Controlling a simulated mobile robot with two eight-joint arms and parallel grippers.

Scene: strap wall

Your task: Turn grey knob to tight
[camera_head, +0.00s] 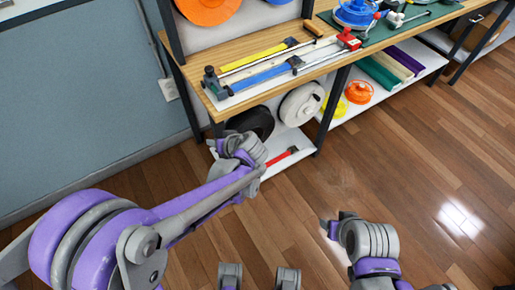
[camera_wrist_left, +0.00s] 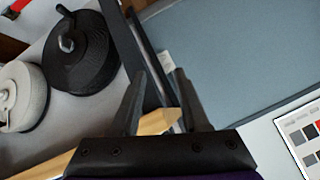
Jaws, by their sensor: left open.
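A grey knob (camera_head: 210,73) stands at the left end of the strap rig on the wooden bench. A blue strap (camera_head: 262,77) runs right from near it, with a yellow strap (camera_head: 253,56) behind. My left gripper (camera_head: 231,143) is below the bench front in the head view, apart from the knob. In the left wrist view its two fingers (camera_wrist_left: 160,92) are spread with nothing held; the knob is not visible there. My right gripper (camera_head: 332,227) is low over the floor; its jaw opening is unclear.
A red knob (camera_head: 348,39) is at the rig's right end. The wooden bench (camera_head: 310,72) has dark legs. Its lower shelf holds a black spool (camera_wrist_left: 80,55), a white spool (camera_head: 301,103) and a red-handled tool (camera_head: 281,156). The floor in front is clear.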

